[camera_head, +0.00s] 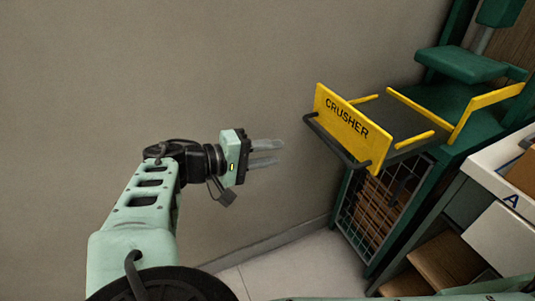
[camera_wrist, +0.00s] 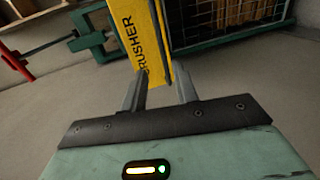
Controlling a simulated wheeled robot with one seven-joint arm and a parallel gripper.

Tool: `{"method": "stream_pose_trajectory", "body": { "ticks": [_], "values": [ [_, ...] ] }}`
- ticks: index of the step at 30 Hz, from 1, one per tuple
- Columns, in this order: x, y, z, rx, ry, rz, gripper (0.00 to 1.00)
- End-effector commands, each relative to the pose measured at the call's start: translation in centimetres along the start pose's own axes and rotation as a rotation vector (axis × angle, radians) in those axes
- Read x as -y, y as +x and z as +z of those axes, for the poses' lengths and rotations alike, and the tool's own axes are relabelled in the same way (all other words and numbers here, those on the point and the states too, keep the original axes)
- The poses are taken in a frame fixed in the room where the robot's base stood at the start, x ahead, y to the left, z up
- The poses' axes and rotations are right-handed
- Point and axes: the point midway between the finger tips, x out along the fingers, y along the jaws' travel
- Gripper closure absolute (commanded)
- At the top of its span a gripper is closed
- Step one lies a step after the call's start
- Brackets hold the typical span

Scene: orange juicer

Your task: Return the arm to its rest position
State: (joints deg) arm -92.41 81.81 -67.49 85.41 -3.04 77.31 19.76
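My arm (camera_head: 150,205) reaches from the bottom left of the head view, bent so that the hand points right. My gripper (camera_head: 281,151) is open, with its two grey fingers apart and nothing between them. It hangs in front of the plain wall, left of the yellow CRUSHER panel (camera_head: 345,128), and a gap shows between them. In the wrist view, my gripper (camera_wrist: 160,88) also shows open and empty. The yellow panel (camera_wrist: 142,38) lies beyond its fingertips there.
The green crusher machine (camera_head: 465,105) stands at the right, with a dark handle bar (camera_head: 335,142) at its front and a wire-mesh bin (camera_head: 378,210) below. A white unit (camera_head: 505,215) marked A is at the far right. The wall side at left is clear.

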Motion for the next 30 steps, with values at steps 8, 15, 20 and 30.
{"method": "stream_pose_trajectory", "body": {
  "ticks": [8, 15, 20, 30],
  "values": [
    [0.0, -0.2, 0.0, 0.0, 0.0, 0.0, 0.7],
    [0.0, -0.1, 0.0, 0.0, 0.0, 0.0, 0.7],
    [0.3, 3.3, 0.9, 0.096, -0.061, -0.122, 0.7],
    [2.0, 8.3, 8.7, 0.327, -0.278, -0.728, 0.7]
  ]
}}
